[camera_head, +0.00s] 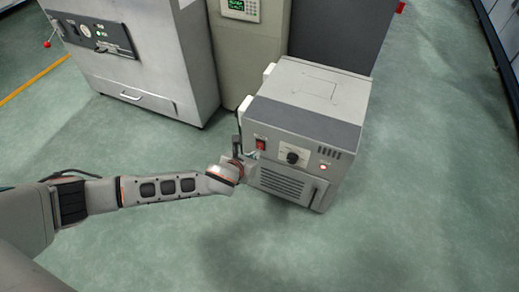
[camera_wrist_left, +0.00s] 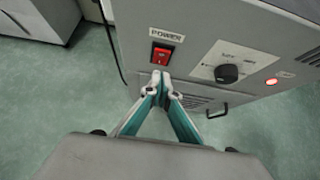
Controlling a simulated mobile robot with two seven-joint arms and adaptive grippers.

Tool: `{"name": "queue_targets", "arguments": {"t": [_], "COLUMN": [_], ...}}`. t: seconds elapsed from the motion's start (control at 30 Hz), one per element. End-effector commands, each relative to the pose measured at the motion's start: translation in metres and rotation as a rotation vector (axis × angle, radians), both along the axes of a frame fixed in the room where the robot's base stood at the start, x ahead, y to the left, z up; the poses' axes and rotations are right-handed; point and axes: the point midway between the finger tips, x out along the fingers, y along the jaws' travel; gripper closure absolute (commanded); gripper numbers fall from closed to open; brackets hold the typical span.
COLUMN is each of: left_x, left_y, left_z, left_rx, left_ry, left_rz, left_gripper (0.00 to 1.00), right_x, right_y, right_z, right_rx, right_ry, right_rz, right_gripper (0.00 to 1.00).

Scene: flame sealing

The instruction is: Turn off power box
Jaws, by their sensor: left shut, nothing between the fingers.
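The power box (camera_head: 310,110) is a grey cabinet standing on the floor. Its front has a red power switch (camera_head: 261,143), a black knob (camera_head: 292,157) and a small lit lamp (camera_head: 323,167). In the left wrist view the red switch (camera_wrist_left: 162,54) sits under a "POWER" label, with the knob (camera_wrist_left: 227,73) and the glowing lamp (camera_wrist_left: 271,82) to its right. My left gripper (camera_wrist_left: 160,78) is shut and empty, its fingertips just below the switch. I cannot tell whether they touch the panel. In the head view the left gripper (camera_head: 249,159) is at the box's front left. My right gripper is not in view.
A large grey cabinet (camera_head: 150,60) with a drawer handle stands at the left. A beige unit with a green display (camera_head: 240,8) stands behind the box. The green floor (camera_head: 420,200) is clear in front and to the right.

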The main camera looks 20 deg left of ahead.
Motion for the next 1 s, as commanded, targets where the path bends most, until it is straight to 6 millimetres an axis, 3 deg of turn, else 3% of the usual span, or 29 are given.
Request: {"name": "queue_targets", "arguments": {"t": [0.3, 0.67, 0.83, 0.9, 1.0], "left_x": [0.025, 0.027, 0.036, 0.039, 0.035], "left_y": [-0.001, -0.001, -0.001, -0.001, -0.001], "left_z": [0.006, 0.008, 0.019, 0.018, 0.011], "left_rx": [0.0, 0.0, 0.001, -0.001, 0.0], "left_ry": [-0.004, -0.006, -0.014, -0.013, -0.006], "left_rz": [0.0, 0.0, 0.002, 0.001, 0.0], "left_gripper": [1.0, 1.0, 1.0, 1.0, 1.0], "right_x": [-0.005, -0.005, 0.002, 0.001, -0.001], "right_y": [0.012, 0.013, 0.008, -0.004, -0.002], "right_z": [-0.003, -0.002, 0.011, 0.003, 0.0], "right_rx": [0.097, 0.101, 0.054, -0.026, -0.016], "right_ry": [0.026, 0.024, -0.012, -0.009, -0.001], "right_rz": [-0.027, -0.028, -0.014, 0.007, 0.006], "right_gripper": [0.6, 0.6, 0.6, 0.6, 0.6]}}
